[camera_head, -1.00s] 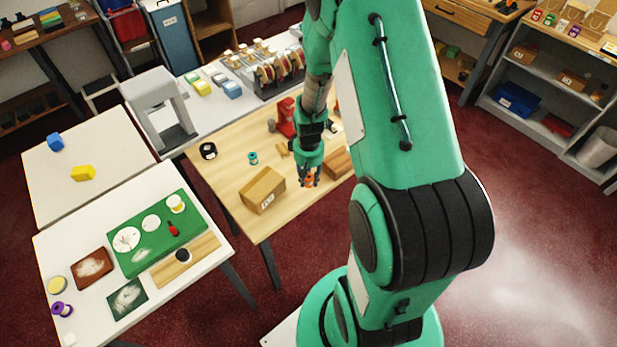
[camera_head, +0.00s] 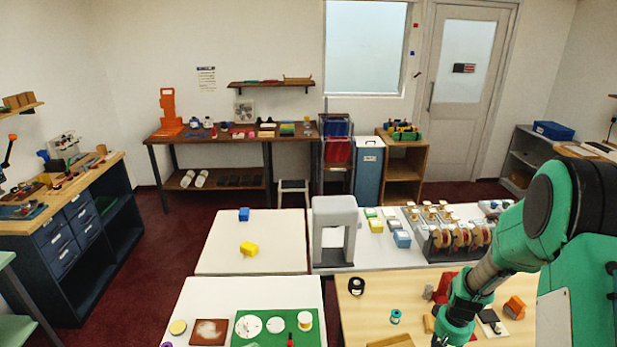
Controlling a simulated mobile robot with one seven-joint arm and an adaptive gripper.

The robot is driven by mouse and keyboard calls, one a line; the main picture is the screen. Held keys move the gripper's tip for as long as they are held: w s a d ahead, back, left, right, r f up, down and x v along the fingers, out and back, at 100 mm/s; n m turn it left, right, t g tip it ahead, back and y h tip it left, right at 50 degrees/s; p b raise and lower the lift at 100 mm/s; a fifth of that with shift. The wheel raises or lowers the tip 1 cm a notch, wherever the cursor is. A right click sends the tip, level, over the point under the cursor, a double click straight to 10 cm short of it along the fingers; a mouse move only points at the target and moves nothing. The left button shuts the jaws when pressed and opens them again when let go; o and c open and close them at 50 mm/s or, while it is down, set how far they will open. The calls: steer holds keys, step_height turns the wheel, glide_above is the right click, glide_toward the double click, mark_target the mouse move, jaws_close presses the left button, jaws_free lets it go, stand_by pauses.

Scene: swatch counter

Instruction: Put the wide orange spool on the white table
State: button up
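My gripper (camera_head: 447,338) is at the bottom edge, over the right part of the wooden table (camera_head: 365,310). Its fingertips are cut off, so its grip is hidden. No wide orange spool is clearly visible now. An angular orange object (camera_head: 514,307) stands at the right of the wooden table; I cannot tell what it is.
A teal spool (camera_head: 396,316) and a black roll (camera_head: 356,285) lie on the wooden table. A grey arch-shaped stand (camera_head: 335,228) rises behind it. A rack of reels (camera_head: 450,235) is on the white counter at the back. The rear left white top has free room.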

steer(key=w+a+r+b, duration=0.1)
steer(key=w+a+r, duration=0.2)
steer(key=w+a, duration=0.4)
steer(key=w+a+r+n+b, duration=0.1)
steer(key=w+a+r, duration=0.2)
steer(key=w+a, duration=0.5)
steer(key=w, duration=0.3)
steer(key=shift+w+a+r+n, duration=0.15)
steer(key=shift+w+r+n, duration=0.05)
steer(key=shift+r+n, duration=0.1)
steer(key=shift+r, duration=0.1)
